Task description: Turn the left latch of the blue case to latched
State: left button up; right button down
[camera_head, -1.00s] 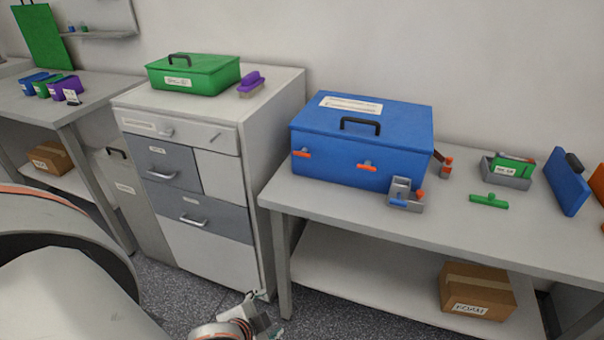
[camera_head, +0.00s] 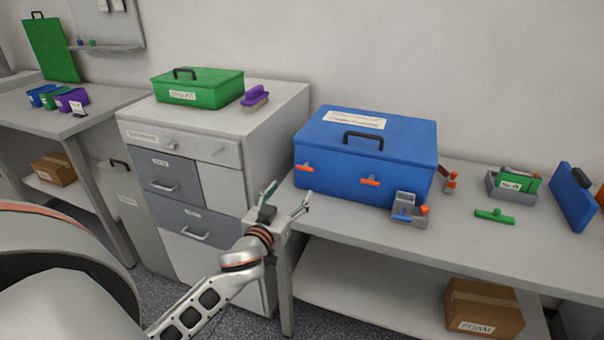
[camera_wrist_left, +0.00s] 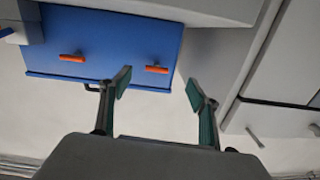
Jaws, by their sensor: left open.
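The blue case (camera_head: 350,160) stands closed on the right-hand table, with a black handle and a white label on its lid. Its left latch (camera_head: 304,168) is an orange bar lying about level on the front face. The right latch (camera_head: 370,182) is a similar, near-level orange bar. My left gripper (camera_head: 287,195) is open and empty, in front of and slightly left of the left latch, apart from the case. In the left wrist view, which looks upside down, the left latch (camera_wrist_left: 156,69) appears between the open fingers (camera_wrist_left: 157,86). My right gripper is out of view.
A grey holder (camera_head: 408,212) with blue and orange parts stands before the case's right front corner. A drawer cabinet (camera_head: 225,185) with a green box (camera_head: 200,92) is left of the table. A green piece (camera_head: 494,215) lies further right.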

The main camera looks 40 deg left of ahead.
aim_at(304, 169)
pick_arm(q)
jog(key=shift+d+r+x, duration=0.1)
jog(key=shift+r+x, duration=0.15)
jog(key=shift+x, duration=1.2)
jog(key=shift+d+r+x, duration=0.1)
jog(key=shift+r+x, duration=0.2)
jog(key=shift+x, duration=1.2)
jog(key=shift+r+x, duration=0.25)
jog(key=shift+x, duration=1.2)
jog(key=shift+w, duration=0.1)
jog(key=c, duration=1.1)
